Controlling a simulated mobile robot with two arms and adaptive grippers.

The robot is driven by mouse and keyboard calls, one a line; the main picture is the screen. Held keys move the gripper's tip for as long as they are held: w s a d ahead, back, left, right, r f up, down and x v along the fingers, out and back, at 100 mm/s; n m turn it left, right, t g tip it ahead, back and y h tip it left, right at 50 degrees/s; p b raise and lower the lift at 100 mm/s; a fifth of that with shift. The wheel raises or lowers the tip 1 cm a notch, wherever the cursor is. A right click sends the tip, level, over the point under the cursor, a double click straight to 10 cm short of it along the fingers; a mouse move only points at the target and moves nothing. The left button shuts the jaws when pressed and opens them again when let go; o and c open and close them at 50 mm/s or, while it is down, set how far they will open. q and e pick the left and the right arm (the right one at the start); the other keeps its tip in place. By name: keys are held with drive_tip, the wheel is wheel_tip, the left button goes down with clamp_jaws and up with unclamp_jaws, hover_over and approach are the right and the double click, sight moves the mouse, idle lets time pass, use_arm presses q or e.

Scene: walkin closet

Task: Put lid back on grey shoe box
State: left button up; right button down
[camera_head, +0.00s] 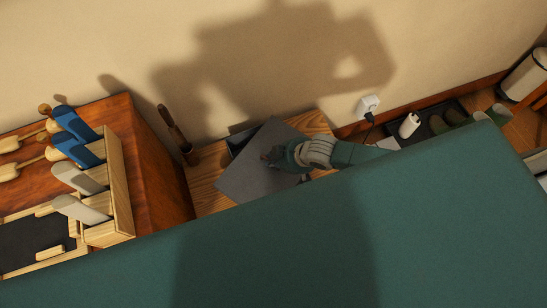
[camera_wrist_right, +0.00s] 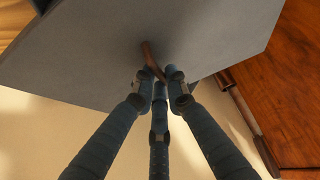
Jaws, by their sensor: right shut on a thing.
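The grey lid (camera_head: 246,178) is a flat square panel, turned at an angle above the wooden surface in the head view. My right gripper (camera_head: 273,156) is at its middle. In the wrist view the lid (camera_wrist_right: 90,65) fills the upper part, and my right gripper's fingers (camera_wrist_right: 160,80) close on a thin brown tab (camera_wrist_right: 149,56) on its face. The grey shoe box (camera_head: 238,140) shows only as a dark edge behind the lid's upper left side; the lid hides most of it. I cannot tell whether lid and box touch. My left gripper is not in view.
A dark shoehorn-like item (camera_head: 178,130) stands between cabinet and box. A black shoe tray (camera_head: 430,122) lies to the right. The wall is close behind.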

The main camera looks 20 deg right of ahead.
drive_tip(key=c, duration=1.7)
unclamp_jaws()
drive_tip(key=shift+o, duration=0.7)
drive_tip(key=o, duration=0.4)
drive_tip(key=shift+c, duration=0.2)
drive_tip(key=shift+r+p, duration=3.55)
drive_tip(key=shift+p, duration=0.25)
drive_tip(key=shift+f, duration=0.1)
